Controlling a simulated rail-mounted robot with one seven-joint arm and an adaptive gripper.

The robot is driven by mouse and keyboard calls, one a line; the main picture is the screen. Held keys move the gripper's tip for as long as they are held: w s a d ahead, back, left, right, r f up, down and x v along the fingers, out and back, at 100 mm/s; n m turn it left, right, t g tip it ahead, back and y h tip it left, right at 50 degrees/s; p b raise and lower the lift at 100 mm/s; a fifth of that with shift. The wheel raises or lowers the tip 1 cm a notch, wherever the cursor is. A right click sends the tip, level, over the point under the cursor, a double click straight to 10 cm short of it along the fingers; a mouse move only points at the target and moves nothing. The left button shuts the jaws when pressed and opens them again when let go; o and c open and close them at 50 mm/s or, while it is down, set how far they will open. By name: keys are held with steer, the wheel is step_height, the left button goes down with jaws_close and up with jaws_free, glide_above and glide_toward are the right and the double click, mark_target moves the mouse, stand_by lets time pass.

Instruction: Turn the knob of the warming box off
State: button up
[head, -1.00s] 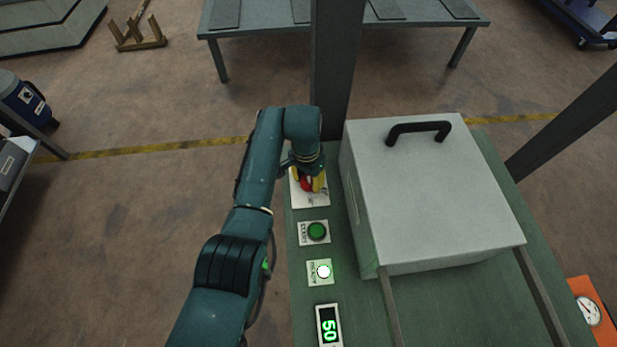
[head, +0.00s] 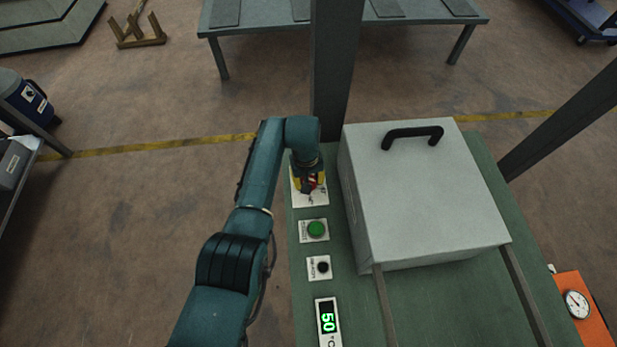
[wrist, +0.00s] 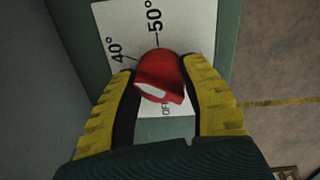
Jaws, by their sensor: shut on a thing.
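The warming box (head: 425,205) is a light grey box with a black handle on the green bench. Its red knob (wrist: 160,75) sits on a white dial plate (wrist: 183,22) marked 40° and 50°, with a partly hidden third label near the knob's lower edge. My gripper (wrist: 160,88) has yellow ridged fingers closed on both sides of the knob. In the head view my gripper (head: 309,184) is over the dial plate, left of the box, and mostly hides the knob.
Below the dial plate are a green button (head: 316,229), a dark round indicator (head: 323,267) and a display (head: 327,322) reading 50. A dark post (head: 336,70) rises behind my gripper. An orange gauge unit (head: 585,308) is at the right.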

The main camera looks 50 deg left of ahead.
steer(key=n, duration=0.6)
steer(key=shift+d+f+p, duration=0.1)
steer(key=shift+p, duration=0.3)
steer(key=n, duration=0.6)
steer(key=shift+f+n, duration=0.1)
steer(key=shift+n, duration=0.3)
steer(key=o, duration=1.2)
steer(key=shift+w+d, duration=0.1)
steer(key=shift+o, duration=0.2)
steer(key=shift+r+y, duration=0.3)
steer(key=shift+r, duration=0.2)
step_height(320, 180, up, 11)
steer(key=shift+s+r, duration=0.15)
steer(key=shift+s, duration=0.05)
